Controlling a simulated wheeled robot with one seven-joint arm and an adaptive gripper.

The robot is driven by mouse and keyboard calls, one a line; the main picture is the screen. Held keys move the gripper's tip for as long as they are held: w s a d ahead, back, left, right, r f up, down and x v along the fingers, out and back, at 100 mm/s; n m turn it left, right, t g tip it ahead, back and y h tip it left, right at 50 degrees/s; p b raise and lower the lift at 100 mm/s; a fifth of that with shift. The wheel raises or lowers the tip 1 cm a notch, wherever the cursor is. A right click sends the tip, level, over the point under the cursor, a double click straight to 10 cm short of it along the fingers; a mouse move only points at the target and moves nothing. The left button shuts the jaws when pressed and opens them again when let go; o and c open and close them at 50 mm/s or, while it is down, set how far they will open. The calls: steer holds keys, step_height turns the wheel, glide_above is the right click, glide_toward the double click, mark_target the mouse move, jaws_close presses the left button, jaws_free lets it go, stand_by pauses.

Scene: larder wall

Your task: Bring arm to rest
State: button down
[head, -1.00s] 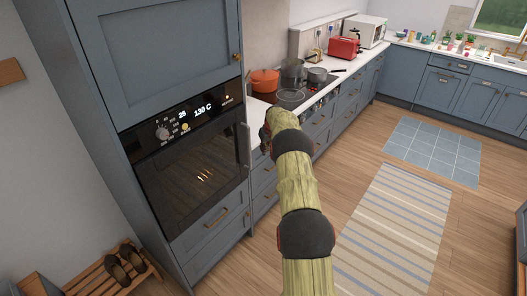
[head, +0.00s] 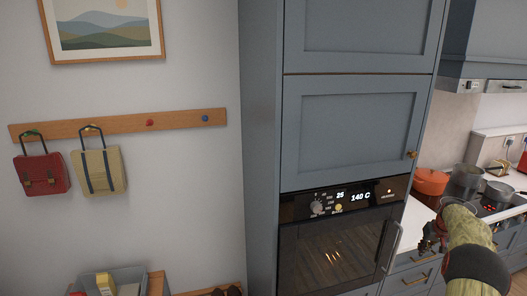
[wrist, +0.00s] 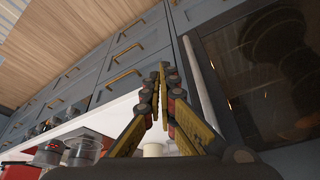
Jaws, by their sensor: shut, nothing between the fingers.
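My arm reaches in from the lower right of the head view, and my gripper (head: 430,238) is at its far end, in front of the worktop edge beside the oven. In the wrist view my gripper's fingers (wrist: 163,72) come together at their tips and hold nothing. The oven (head: 340,245) stands just left of the gripper in the head view. Its dark door (wrist: 265,75) fills the right of the wrist view, with the long handle (wrist: 200,85) close beside the fingers.
Blue drawers (wrist: 120,60) and the white worktop (wrist: 110,118) are close to the gripper. An orange pot (head: 431,182) and grey pans (head: 467,178) stand beyond. A wall rack (head: 120,124) holds a red bag (head: 41,172) and a beige bag (head: 101,171).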

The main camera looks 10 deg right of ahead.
steer(key=s+a+f+m+g+y, duration=0.1)
steer(key=s+a+f+m+g, duration=0.1)
steer(key=s+a+f, duration=0.4)
steer(key=s+a+r+b, duration=0.1)
steer(key=s+a+r, duration=0.4)
steer(key=a, duration=0.4)
steer(key=s+a+r+n+g, duration=0.1)
steer(key=s+a+r, duration=0.35)
steer(key=a, duration=0.45)
steer(key=s+a+r+b, duration=0.1)
steer(key=s+a+r, duration=0.4)
steer(key=a, duration=0.5)
steer(key=s+a+r+n+t+b, duration=0.1)
steer(key=s+a+r, duration=0.3)
steer(key=s+a, duration=0.5)
steer(key=s+a+r+n+t+b, duration=0.2)
steer(key=s+a+r+n+t, duration=0.1)
steer(key=s+a, duration=0.7)
steer(key=a+r+n, duration=0.1)
steer(key=a, duration=0.3)
